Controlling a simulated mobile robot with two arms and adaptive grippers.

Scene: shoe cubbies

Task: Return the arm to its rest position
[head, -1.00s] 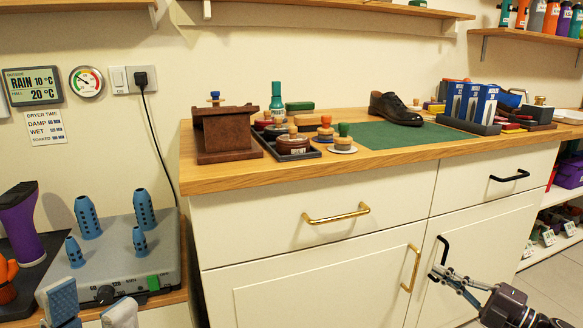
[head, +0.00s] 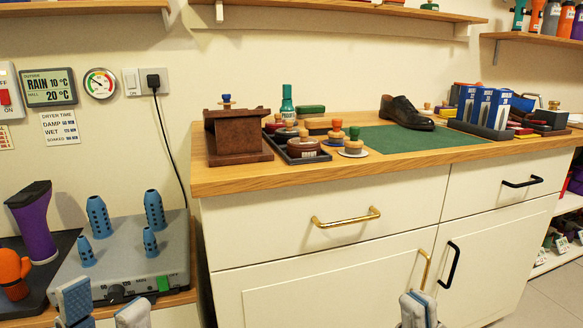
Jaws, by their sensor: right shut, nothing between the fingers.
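My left gripper (head: 103,305) shows at the bottom left edge of the head view. Its two grey-blue padded fingertips point up and stand well apart, with nothing seen between them. They are in front of the boot dryer (head: 180,258). My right gripper (head: 418,308) shows at the bottom edge, right of centre. Its padded fingertips point up and are together, with nothing held. It appears in front of the lower cabinet doors (head: 340,295), below the brass door handle (head: 424,268) and left of the black door handle (head: 451,264). Both arms are mostly below the picture.
Open floor (head: 545,300) shows at the lower right.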

